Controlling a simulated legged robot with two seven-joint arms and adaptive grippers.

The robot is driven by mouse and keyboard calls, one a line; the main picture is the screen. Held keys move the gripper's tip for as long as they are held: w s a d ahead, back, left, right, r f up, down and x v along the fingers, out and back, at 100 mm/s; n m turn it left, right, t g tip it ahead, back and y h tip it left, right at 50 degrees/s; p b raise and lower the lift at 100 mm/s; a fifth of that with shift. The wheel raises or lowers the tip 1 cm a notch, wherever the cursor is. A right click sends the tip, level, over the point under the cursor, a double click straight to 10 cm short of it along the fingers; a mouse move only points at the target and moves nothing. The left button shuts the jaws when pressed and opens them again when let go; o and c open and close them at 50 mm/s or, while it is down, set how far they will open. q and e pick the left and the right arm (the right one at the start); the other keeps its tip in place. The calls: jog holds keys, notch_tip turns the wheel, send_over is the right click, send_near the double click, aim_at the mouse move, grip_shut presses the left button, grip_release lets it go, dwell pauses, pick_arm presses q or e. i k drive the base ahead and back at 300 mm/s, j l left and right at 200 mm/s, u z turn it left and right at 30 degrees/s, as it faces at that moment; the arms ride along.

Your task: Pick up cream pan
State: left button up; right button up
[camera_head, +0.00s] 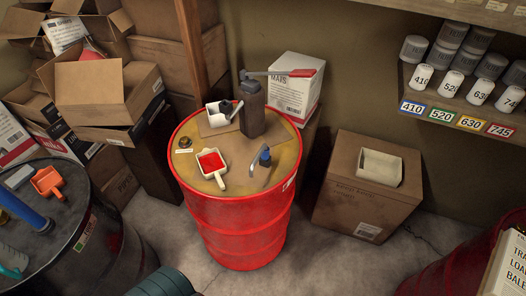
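A cream pan (221,178) with a short handle lies on the tan top of the red drum (238,222), near its front left. Red material fills its bowl, and its handle points toward the front. A second cream, open-topped container (380,168) sits on the cardboard box at the right; I cannot tell whether it is a pan. An orange pan (47,182) lies on the dark drum at the left. Neither of my grippers shows in the head view.
A dark pump (253,110) with a red-ended lever, a white container (220,115) and a blue-topped tool (263,165) stand close around the pan. The dark drum (100,245) is left; a cardboard box (362,203) is right. Shelves with cans occupy the upper right.

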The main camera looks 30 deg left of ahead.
aim_at(211, 163)
jog(key=u, duration=1.7)
jog(key=i+l+u, duration=0.2)
jog(key=l, duration=0.3)
jog(key=l+u, duration=0.2)
jog(key=l, duration=0.35)
jog(key=k, duration=0.05)
